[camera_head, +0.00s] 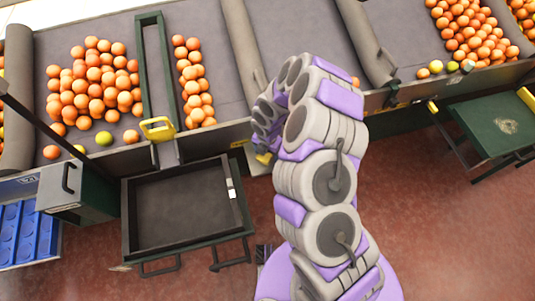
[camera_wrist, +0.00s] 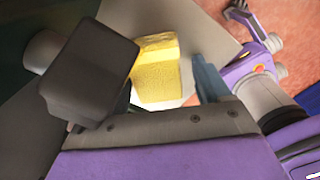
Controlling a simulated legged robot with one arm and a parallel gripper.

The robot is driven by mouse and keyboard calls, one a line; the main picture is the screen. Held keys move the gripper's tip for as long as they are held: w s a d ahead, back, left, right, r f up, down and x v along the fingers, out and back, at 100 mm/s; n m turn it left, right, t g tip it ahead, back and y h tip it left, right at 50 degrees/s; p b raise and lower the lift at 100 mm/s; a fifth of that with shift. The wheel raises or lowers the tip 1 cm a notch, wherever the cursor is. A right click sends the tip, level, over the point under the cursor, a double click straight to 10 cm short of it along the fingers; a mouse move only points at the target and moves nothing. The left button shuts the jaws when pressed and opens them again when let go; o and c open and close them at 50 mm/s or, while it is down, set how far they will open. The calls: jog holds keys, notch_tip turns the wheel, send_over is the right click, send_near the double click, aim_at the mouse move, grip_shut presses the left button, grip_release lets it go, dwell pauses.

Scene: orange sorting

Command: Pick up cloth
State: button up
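A yellow, textured, block-shaped piece (camera_wrist: 157,75), which I take to be the cloth, lies on a pale grey surface in the wrist view. In the head view, only a small yellow patch (camera_head: 263,158) of it shows below my arm's end. My gripper (camera_wrist: 165,58) is open over it, with a dark finger at left and a blue-grey finger at right. A pale gap shows between the cloth and the right finger. The left finger hides part of the cloth's left side, so contact there cannot be told. In the head view my arm hides the gripper's fingers.
Oranges (camera_head: 95,88) lie in a grey sorting bed at left, with more (camera_head: 470,35) at right. An empty dark tray (camera_head: 128,215) stands below the bed. A blue crate (camera_head: 28,232) is at far left and a green table (camera_head: 500,122) at right. Red floor (camera_head: 440,230) is open at lower right.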

jog(key=shift+a, duration=0.45)
jog(key=c, duration=0.9)
jog(key=shift+d, duration=0.2)
jog(key=shift+c, duration=0.2)
jog(key=shift+r, duration=0.45)
notch_tip(320, 180, up, 3)
jog(key=shift+w+f+p, duration=0.1)
jog(key=shift+p, duration=0.65)
jog(key=s+d+r+p, duration=0.1)
jog(key=s+d+p, duration=0.1)
jog(key=s+d, duration=0.8)
jog(key=shift+d+r, duration=0.15)
jog(key=shift+d, duration=1.1)
